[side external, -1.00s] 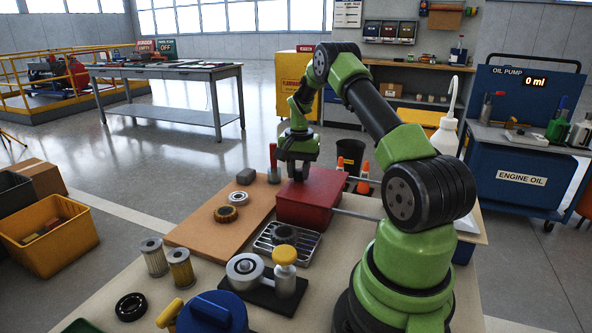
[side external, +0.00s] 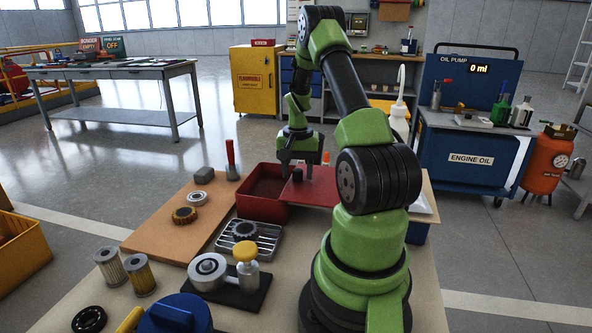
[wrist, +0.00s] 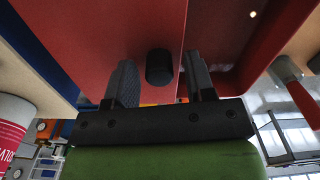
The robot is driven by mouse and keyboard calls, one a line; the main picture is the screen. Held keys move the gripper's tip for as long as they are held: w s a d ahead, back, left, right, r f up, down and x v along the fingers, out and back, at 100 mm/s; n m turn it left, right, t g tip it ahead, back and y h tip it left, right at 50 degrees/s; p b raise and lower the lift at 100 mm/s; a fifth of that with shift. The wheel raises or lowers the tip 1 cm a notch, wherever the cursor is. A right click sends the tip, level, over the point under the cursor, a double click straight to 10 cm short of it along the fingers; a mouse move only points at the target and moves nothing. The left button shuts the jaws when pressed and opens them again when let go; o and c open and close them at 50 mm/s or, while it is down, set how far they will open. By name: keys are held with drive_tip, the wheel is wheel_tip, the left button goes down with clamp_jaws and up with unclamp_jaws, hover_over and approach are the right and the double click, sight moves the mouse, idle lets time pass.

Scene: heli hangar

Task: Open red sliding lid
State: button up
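The red box (side external: 262,208) stands on the table with its left part open. The inside that shows is dark red, and I see nothing in it. Its flat red lid (side external: 318,192) sits slid out to the right, over the rails. My gripper (side external: 297,172) points down over the lid near the lid's left end. In the wrist view my gripper (wrist: 160,85) has its two fingers apart, one on each side of the lid's black knob (wrist: 159,67). A narrow gap shows between the knob and each finger. The red lid (wrist: 95,35) fills much of that view.
A wooden board (side external: 165,232) with bearings lies left of the box. A wire tray (side external: 250,240) with a gear is in front. A red-handled tool (side external: 231,160) stands behind the board. A yellow-capped fixture (side external: 246,262) stands near the front.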

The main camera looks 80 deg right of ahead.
wheel_tip(320, 180, up, 10)
idle(0.7)
drive_tip(key=shift+a, duration=0.1)
drive_tip(key=w+a+r+n+t+h, duration=0.1)
drive_tip(key=w+a+r+n, duration=0.15)
drive_tip(key=a+r, duration=0.35)
drive_tip(key=w+a+r+n+t, duration=0.2)
drive_tip(key=w+a+r, duration=0.15)
drive_tip(key=a, duration=0.45)
drive_tip(key=s+a+r+n+t+y, duration=0.1)
drive_tip(key=s+a+n, duration=0.3)
drive_tip(key=a, duration=0.5)
drive_tip(key=s+a+r+n+t+y, duration=0.2)
drive_tip(key=s+a+n+t, duration=0.1)
drive_tip(key=a, duration=0.6)
drive_tip(key=shift+s+a+n, duration=0.35)
drive_tip(key=shift+s, duration=0.25)
